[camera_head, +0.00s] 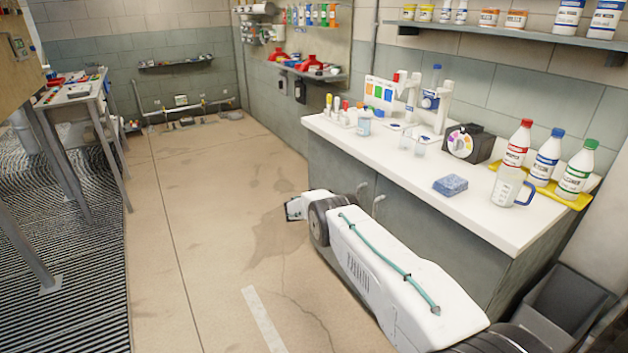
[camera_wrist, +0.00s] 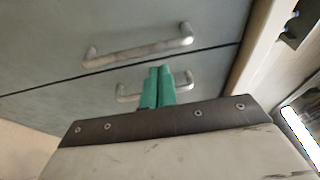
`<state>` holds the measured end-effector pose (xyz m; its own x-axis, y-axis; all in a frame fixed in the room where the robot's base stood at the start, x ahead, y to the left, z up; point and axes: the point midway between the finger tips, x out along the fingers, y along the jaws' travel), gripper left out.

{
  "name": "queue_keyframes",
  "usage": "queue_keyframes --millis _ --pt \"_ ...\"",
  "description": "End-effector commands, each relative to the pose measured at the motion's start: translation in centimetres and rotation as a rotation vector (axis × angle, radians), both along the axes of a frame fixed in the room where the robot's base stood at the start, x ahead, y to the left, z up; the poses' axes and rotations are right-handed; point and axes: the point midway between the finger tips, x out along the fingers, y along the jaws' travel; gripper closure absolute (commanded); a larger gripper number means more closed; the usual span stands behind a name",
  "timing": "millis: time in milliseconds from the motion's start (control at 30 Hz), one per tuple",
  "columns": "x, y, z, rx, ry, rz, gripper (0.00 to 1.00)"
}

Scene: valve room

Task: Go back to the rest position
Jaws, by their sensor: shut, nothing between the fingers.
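My gripper shows in the wrist view with its two green fingers (camera_wrist: 156,87) side by side and touching, shut and empty. In the head view my white arm reaches forward over the floor along the front of the counter, and the fingers cannot be made out there. In the wrist view a grey cabinet front (camera_wrist: 60,55) lies beyond the fingers. It has one metal handle (camera_wrist: 140,50) above the fingers and a second handle (camera_wrist: 125,95) partly hidden behind them.
A white counter (camera_head: 415,165) on the right carries bottles (camera_head: 545,157), a measuring jug (camera_head: 507,188), a blue sponge (camera_head: 450,185) and test equipment. A grey bin (camera_head: 565,310) stands at lower right. A workbench (camera_head: 75,92) stands at left. The floor (camera_head: 185,190) between is clear.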

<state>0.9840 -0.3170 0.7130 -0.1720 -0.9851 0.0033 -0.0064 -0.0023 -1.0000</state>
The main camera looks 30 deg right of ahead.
Motion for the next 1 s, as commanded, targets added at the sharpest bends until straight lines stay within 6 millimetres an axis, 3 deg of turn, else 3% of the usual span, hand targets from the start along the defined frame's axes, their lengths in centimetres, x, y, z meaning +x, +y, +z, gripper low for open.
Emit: queue_keyframes --millis 167,333,500,633,833,1000 --pt "0.0 0.0 0.0 -0.002 -0.009 -0.001 1.0" --pt "-0.1 -0.1 -0.5 -0.01 -0.16 -0.003 1.0" --pt "-2.9 0.3 -5.1 0.04 -0.364 -0.065 1.0" --pt "-5.0 1.0 -6.2 0.076 -0.536 -0.151 1.0" --pt "-7.5 2.9 -3.4 0.102 -0.83 -0.327 1.0" --pt "-9.9 5.2 1.8 0.088 -1.09 -0.51 1.0"
